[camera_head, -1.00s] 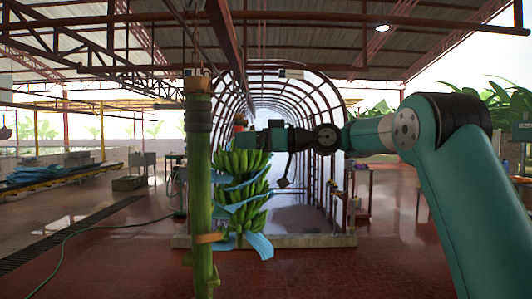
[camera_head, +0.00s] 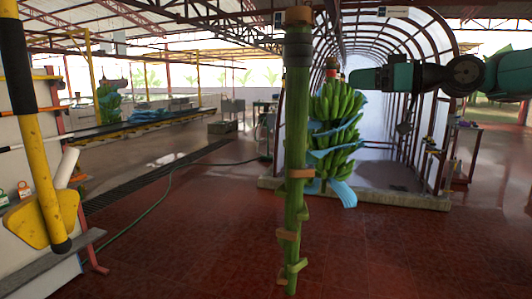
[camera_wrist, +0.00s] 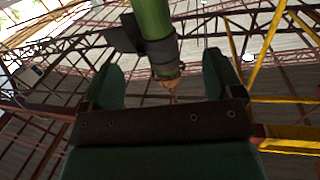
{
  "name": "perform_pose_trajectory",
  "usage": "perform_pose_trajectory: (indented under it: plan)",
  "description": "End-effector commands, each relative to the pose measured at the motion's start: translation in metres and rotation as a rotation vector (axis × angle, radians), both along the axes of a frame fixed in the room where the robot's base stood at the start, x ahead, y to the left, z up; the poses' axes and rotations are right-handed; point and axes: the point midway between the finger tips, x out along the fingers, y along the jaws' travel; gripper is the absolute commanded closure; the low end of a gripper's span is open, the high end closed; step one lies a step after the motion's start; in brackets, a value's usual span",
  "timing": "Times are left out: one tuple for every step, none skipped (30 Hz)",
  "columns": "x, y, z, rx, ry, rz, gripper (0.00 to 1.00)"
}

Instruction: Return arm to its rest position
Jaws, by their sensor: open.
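A green hanging stem (camera_head: 297,150) stands upright in the middle of the head view, with brown bands and cut stubs on its lower part. My gripper (camera_head: 356,79) is at the end of my arm, which reaches in from the upper right. It shows just right of the stem and above the banana bunch. In the wrist view my gripper (camera_wrist: 163,78) is open, its two dark green fingers apart. The upper stem (camera_wrist: 152,20), with a dark band and orange end, appears between and beyond the fingers. I cannot tell how far away it is. Nothing is held.
A green banana bunch (camera_head: 333,125) with blue sheets hangs behind the stem. A yellow pole with a paddle (camera_head: 45,180) stands close at the left, by a white panel. An arched tunnel frame (camera_head: 445,60) rises behind. The red floor in front is clear.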

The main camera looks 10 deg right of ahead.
Motion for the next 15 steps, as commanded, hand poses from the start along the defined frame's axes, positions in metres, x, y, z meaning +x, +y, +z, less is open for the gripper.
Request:
perform_pose_trajectory:
  plan:
    - [-0.008, 0.025, -0.008, -0.025, 0.056, 0.01, 0.14]
    - [-0.014, 0.039, -0.016, -0.045, 0.098, 0.013, 0.14]
    - [-0.026, 0.06, -0.029, -0.077, 0.167, 0.014, 0.14]
    - [-0.037, 0.076, -0.041, -0.106, 0.224, 0.016, 0.14]
    - [-0.05, 0.091, -0.054, -0.139, 0.283, 0.017, 0.14]
    - [-0.071, 0.109, -0.073, -0.186, 0.364, 0.018, 0.14]
    - [-0.088, 0.119, -0.088, -0.221, 0.422, 0.018, 0.14]
    - [-0.105, 0.128, -0.102, -0.258, 0.478, 0.018, 0.14]
    - [-0.129, 0.138, -0.121, -0.308, 0.551, 0.018, 0.14]
    - [-0.149, 0.144, -0.135, -0.346, 0.604, 0.018, 0.14]
    - [-0.168, 0.147, -0.148, -0.386, 0.654, 0.017, 0.14]
    - [-0.194, 0.15, -0.166, -0.437, 0.717, 0.016, 0.14]
    - [-0.213, 0.15, -0.179, -0.475, 0.763, 0.012, 0.14]
    - [-0.231, 0.15, -0.19, -0.512, 0.804, 0.01, 0.14]
    - [-0.253, 0.147, -0.204, -0.559, 0.852, 0.006, 0.14]
